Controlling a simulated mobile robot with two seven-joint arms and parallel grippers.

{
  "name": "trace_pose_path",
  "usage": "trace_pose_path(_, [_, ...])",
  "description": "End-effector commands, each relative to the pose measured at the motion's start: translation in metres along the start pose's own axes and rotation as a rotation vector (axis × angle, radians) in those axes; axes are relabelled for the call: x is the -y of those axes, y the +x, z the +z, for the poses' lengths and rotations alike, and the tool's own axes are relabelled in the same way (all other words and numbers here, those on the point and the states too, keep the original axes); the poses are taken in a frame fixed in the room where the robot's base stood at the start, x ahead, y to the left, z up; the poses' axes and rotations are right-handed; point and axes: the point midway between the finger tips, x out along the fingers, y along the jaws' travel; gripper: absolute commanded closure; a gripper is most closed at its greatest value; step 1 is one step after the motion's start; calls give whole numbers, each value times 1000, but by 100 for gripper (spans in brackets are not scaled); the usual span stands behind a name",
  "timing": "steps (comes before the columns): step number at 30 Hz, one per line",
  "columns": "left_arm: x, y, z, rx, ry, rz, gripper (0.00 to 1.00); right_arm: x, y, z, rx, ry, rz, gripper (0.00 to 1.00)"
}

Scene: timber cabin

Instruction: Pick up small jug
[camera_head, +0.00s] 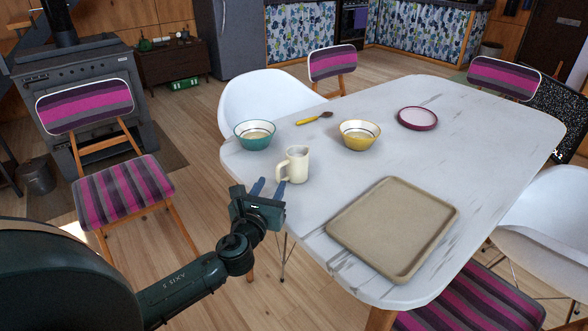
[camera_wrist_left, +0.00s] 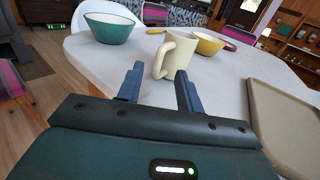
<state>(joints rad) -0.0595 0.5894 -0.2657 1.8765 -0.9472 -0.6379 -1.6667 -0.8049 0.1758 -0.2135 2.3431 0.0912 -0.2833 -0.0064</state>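The small jug (camera_head: 297,165) is cream coloured and stands upright near the table's left edge, its handle to the left. My left gripper (camera_head: 268,188) is open, just in front of the jug and a little to its left. In the left wrist view, the jug (camera_wrist_left: 177,52) stands beyond the fingertips of the left gripper (camera_wrist_left: 158,80), its handle facing between the two fingers. Nothing is between the fingers, and the jug appears apart from them. My right gripper is not in view.
On the white table (camera_head: 330,184), a teal bowl (camera_head: 254,135) stands behind the jug and a yellow bowl (camera_head: 359,135) to its right. A beige tray (camera_head: 393,228) lies at front right.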

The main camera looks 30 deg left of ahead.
Motion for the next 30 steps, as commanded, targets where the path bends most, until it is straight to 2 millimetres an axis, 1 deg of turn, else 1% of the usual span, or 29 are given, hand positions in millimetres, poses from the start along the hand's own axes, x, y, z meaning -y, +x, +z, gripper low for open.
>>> trace_pose_path(6, [-2,31,2,3,-2,2,64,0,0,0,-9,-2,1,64])
trace_pose_path(9, [-1,44,2,2,-2,1,64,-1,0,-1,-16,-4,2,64])
trace_pose_path(13, [-1,50,2,1,-1,0,64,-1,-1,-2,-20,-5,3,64])
trace_pose_path(19, [-1,50,1,0,-1,0,64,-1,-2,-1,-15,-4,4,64])
trace_pose_path(30, [-1,50,2,1,-2,0,95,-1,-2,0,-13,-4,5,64])
